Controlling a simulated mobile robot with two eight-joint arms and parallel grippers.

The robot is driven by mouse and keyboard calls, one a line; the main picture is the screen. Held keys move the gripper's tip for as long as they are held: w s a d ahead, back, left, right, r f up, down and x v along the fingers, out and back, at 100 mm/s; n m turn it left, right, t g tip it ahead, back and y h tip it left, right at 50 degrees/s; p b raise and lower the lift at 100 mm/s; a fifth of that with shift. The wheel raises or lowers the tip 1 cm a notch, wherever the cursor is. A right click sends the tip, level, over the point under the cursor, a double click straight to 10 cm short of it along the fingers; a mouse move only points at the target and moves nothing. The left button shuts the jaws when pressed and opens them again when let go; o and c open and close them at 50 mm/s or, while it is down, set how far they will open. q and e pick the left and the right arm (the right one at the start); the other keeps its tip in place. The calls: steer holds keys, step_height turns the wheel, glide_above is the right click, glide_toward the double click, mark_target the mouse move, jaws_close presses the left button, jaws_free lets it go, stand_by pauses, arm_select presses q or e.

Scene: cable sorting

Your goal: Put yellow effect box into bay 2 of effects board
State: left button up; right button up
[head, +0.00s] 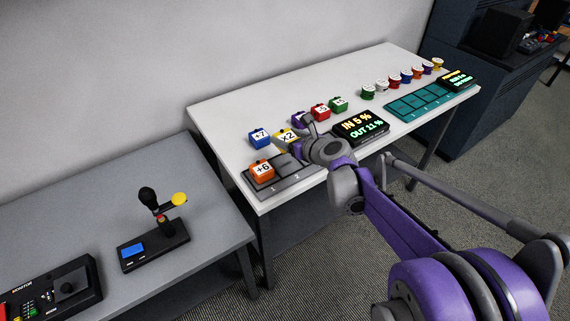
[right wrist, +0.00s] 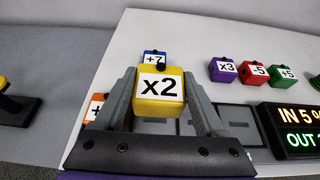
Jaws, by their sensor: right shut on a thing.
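The yellow effect box marked x2 (right wrist: 158,95) is between the two fingers of my right gripper (right wrist: 160,85), which is shut on it. In the head view the same yellow box (head: 284,135) shows at the tips of my right gripper (head: 300,136), partly hidden by it. The grey effects board (head: 285,184) lies along the table's front left edge, with numbers 1 and 2 legible. An orange box marked +6 (head: 261,170) sits in bay 1. Bay 2 looks empty, and the box appears above or behind the board. My left gripper is not in view.
A blue +7 box (head: 259,138) stands behind the board. Purple, red and green boxes (right wrist: 253,73) stand farther right. A lit display (head: 361,126) reads IN 5 %, OUT 11 %. A teal board (head: 417,103) and several coloured spools lie at the right.

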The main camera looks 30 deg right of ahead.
step_height(320, 180, down, 4)
steer(key=shift+w+d+f, duration=0.1)
steer(key=shift+w, duration=0.05)
steer(key=shift+f+b, duration=0.5)
steer(key=shift+f, duration=1.3)
